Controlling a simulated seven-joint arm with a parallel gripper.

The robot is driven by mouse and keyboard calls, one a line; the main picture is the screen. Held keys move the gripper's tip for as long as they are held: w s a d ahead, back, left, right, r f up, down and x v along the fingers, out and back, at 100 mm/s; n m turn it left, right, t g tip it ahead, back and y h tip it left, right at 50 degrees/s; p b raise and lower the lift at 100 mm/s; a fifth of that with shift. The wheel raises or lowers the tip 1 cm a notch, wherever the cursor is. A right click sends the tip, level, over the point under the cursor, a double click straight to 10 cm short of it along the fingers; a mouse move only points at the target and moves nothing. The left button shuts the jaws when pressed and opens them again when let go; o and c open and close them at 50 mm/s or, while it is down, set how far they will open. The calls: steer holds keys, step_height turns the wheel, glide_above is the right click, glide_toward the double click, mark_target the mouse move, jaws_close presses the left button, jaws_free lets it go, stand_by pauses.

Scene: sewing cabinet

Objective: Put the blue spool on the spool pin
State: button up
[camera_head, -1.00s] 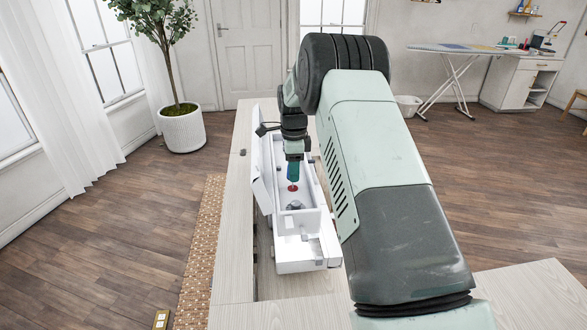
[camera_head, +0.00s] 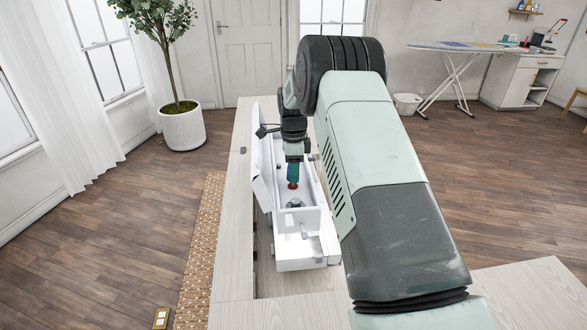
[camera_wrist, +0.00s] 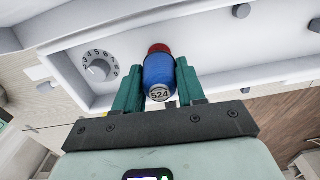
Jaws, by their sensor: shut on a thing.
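The blue spool (camera_wrist: 159,72) is between the two green fingers of my gripper (camera_wrist: 160,88) in the wrist view, and the fingers are shut on it. Its near end carries a label reading 524. A red part (camera_wrist: 158,48) shows at the spool's far end; I cannot tell whether it touches the spool. In the head view my gripper (camera_head: 293,172) is over the white sewing machine (camera_head: 297,252), with the red part (camera_head: 293,186) just below the fingertips. The spool pin cannot be made out.
The machine's raised white lid (camera_head: 262,182) stands close to the left of my gripper. A numbered dial (camera_wrist: 97,66) is beside the spool in the wrist view. The machine sits in a pale wooden cabinet (camera_head: 231,265). A potted plant (camera_head: 183,130) stands on the floor at the left.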

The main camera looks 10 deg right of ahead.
steer(key=shift+f, duration=0.15)
steer(key=shift+f, duration=0.1)
steer(key=o, duration=1.1)
step_height(320, 180, up, 11)
stand_by(0.3)
